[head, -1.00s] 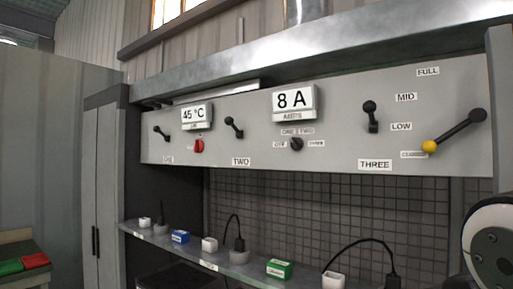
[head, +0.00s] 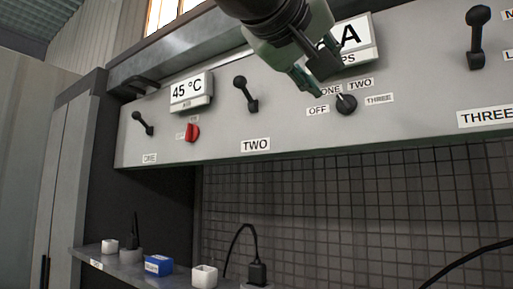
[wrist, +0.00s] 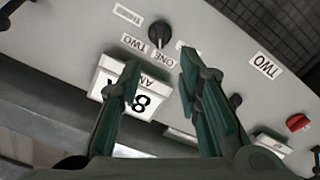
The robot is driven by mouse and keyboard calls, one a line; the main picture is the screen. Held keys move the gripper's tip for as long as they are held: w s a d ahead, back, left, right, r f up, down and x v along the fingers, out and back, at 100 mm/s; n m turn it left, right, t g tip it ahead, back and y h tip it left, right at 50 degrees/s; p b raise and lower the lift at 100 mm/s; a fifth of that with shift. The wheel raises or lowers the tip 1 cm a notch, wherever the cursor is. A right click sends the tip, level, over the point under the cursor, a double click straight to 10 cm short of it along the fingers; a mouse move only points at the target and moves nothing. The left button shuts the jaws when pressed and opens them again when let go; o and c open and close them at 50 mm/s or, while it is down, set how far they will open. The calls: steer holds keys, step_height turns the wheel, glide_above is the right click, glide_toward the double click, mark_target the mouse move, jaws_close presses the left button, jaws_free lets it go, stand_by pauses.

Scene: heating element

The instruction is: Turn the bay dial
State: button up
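The bay dial is a small round black knob (head: 346,104) on the grey panel, ringed by the labels OFF, ONE, TWO and THREE. Its pale pointer mark seems to face ONE. In the wrist view the dial (wrist: 160,34) sits beyond my fingertips, between their lines, with the labels upside down. My gripper (head: 322,80) is in front of the panel, just up and left of the dial in the head view, and covers part of the amps display (head: 358,36). In the wrist view my gripper (wrist: 160,62) has its green fingers apart with nothing between them.
A red knob (head: 192,132) sits under the 45 °C display (head: 188,92). Black levers stand out from the panel at ONE (head: 142,123), TWO (head: 246,94) and THREE (head: 476,38). Below, a shelf (head: 125,262) holds small blocks and plugs.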

mark_target(343, 100)
steer(key=p+x, duration=0.1)
steer(key=x, duration=1.1)
steer(key=shift+w+d+f, duration=0.1)
steer(key=shift+w, duration=0.05)
jaws_close()
